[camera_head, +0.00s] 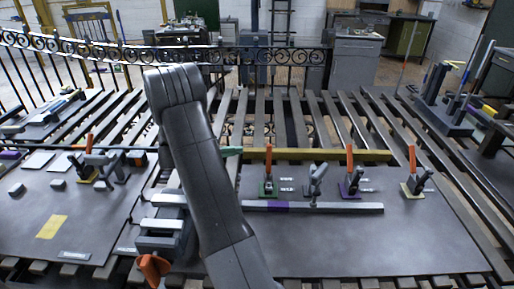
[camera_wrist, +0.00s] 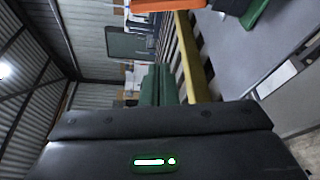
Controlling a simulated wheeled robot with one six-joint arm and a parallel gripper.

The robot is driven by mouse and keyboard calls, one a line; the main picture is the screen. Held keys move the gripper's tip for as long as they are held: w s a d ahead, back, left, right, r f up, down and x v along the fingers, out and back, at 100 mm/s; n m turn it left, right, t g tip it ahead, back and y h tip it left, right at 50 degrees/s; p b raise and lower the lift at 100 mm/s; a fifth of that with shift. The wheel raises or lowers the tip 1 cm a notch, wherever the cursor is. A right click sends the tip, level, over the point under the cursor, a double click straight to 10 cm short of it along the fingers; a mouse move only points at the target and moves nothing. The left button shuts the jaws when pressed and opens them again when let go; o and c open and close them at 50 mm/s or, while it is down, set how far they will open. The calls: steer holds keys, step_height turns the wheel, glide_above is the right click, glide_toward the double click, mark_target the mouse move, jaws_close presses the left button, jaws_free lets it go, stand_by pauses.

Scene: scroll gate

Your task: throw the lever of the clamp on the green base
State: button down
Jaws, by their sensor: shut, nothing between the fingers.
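The clamp on the green base (camera_head: 268,189) stands on the dark table right of my arm in the head view. Its orange lever (camera_head: 269,158) points up. In the wrist view a green base (camera_wrist: 255,12) shows at the top right edge, with an orange lever (camera_wrist: 165,5) cut off at the top edge. My gripper (camera_head: 232,151) has green fingers, mostly hidden behind my arm in the head view, with the tip left of the lever and apart from it. In the wrist view the fingers (camera_wrist: 158,70) are together and empty.
Right of it stand a grey clamp (camera_head: 316,183), a clamp on a purple base (camera_head: 350,188) and one on a yellow base (camera_head: 413,187). A yellow bar (camera_head: 330,155) runs behind them, and a grey rail (camera_head: 335,208) in front. The table's front right is clear.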

mark_target(269, 154)
steer(key=d+p, duration=0.2)
steer(key=d, duration=0.7)
steer(key=shift+s, duration=0.35)
steer(key=shift+s+d+r, duration=0.1)
steer(key=shift+r, duration=0.05)
steer(key=s+m, duration=0.1)
steer(key=s+r+m+h+p, duration=0.1)
steer(key=s+m, duration=0.1)
steer(key=shift+p, duration=0.3)
steer(key=shift+s+f, duration=0.15)
steer(key=shift+s, duration=0.05)
